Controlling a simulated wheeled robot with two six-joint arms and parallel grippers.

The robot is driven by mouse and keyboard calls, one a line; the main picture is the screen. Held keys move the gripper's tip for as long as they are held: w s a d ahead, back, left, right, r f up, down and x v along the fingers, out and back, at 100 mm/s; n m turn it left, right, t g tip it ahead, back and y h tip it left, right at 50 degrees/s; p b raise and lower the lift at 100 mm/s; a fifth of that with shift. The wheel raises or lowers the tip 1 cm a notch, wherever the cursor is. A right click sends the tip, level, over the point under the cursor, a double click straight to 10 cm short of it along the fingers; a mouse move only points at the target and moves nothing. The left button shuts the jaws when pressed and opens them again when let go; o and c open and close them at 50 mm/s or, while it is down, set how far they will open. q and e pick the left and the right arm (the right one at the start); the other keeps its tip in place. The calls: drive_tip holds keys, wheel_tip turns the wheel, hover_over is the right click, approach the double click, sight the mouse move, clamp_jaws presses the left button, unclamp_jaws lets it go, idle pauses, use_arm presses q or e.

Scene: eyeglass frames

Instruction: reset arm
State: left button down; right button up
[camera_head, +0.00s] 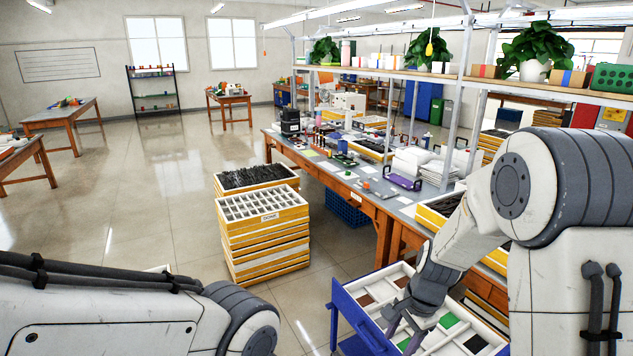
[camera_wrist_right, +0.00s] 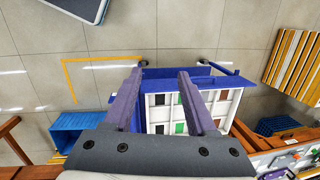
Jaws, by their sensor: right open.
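My right arm comes in from the right in the head view, and its gripper (camera_head: 403,334) points down over a blue cart with a white compartment tray (camera_head: 367,291). In the right wrist view the two fingers of this gripper (camera_wrist_right: 160,77) are spread apart with nothing between them. The cart's tray (camera_wrist_right: 190,98) lies below them and holds dark, green and red-brown pieces in its compartments. My left arm (camera_head: 120,315) lies across the bottom left of the head view; its gripper is out of frame.
A stack of yellow-edged trays (camera_head: 262,235) stands on the floor left of the cart. A long workbench (camera_head: 345,176) with shelving, eyeglass parts and tools runs behind. A blue crate (camera_head: 347,208) sits under it. Open tiled floor (camera_head: 150,215) lies to the left.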

drive_tip(key=s+a+r+n, duration=0.6)
drive_tip(key=s+a+n, duration=0.2)
drive_tip(key=a, duration=0.2)
drive_tip(key=s+a+r+n, duration=0.1)
drive_tip(key=s+n, duration=0.5)
drive_tip(key=s, duration=0.1)
drive_tip(key=s+a+r+n+g+b, duration=0.1)
drive_tip(key=s+a+r+n, duration=0.1)
drive_tip(key=s+n, duration=0.4)
drive_tip(key=shift+s+n+h, duration=0.4)
drive_tip(key=shift+s, duration=0.55)
drive_tip(key=shift+a+r, duration=0.1)
